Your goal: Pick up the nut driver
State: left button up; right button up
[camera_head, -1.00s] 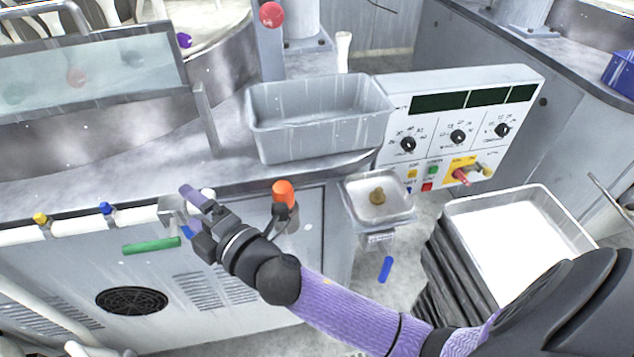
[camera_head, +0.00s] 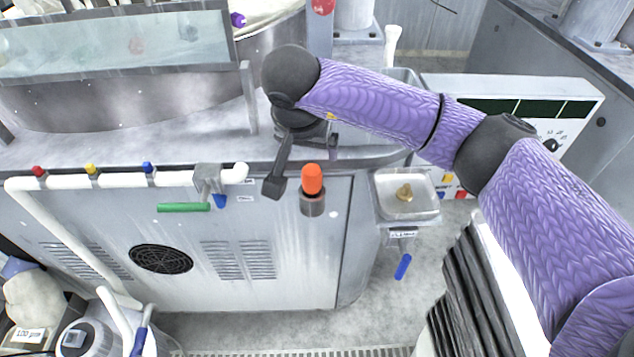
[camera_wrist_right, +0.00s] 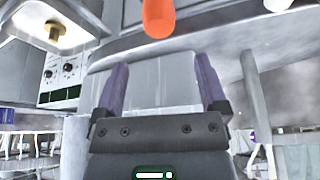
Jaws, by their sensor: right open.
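The nut driver (camera_head: 313,180), which I take to be the tool with the orange handle, stands upright in a grey round holder (camera_head: 313,203) on the front of the grey machine. Its shaft is hidden in the holder. My right gripper (camera_head: 275,187) is just left of the handle and apart from it in the head view; its fingers are hard to make out there. In the right wrist view my right gripper (camera_wrist_right: 160,65) is open with two purple fingers and nothing between them. The orange handle (camera_wrist_right: 158,18) is beyond the fingertips at the top. My left gripper is out of view.
A white pipe (camera_head: 120,181) with small coloured valves and a green lever (camera_head: 183,207) runs along the machine front to the left. A small metal tray (camera_head: 410,210) is on the right, with a blue handle (camera_head: 403,266) below. My right arm covers most of the grey bin.

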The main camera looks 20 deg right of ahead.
aim_at(311, 170)
jog(key=x, duration=0.2)
jog(key=s+b+x, duration=0.1)
jog(key=x, duration=0.4)
jog(key=shift+s+a+f+b, duration=0.15)
jog(key=shift+a+f+b, duration=0.2)
jog(key=shift+f, duration=0.3)
jog(key=shift+r, duration=0.1)
jog(key=shift+c, duration=0.9)
jog(key=c, duration=1)
grip_shut()
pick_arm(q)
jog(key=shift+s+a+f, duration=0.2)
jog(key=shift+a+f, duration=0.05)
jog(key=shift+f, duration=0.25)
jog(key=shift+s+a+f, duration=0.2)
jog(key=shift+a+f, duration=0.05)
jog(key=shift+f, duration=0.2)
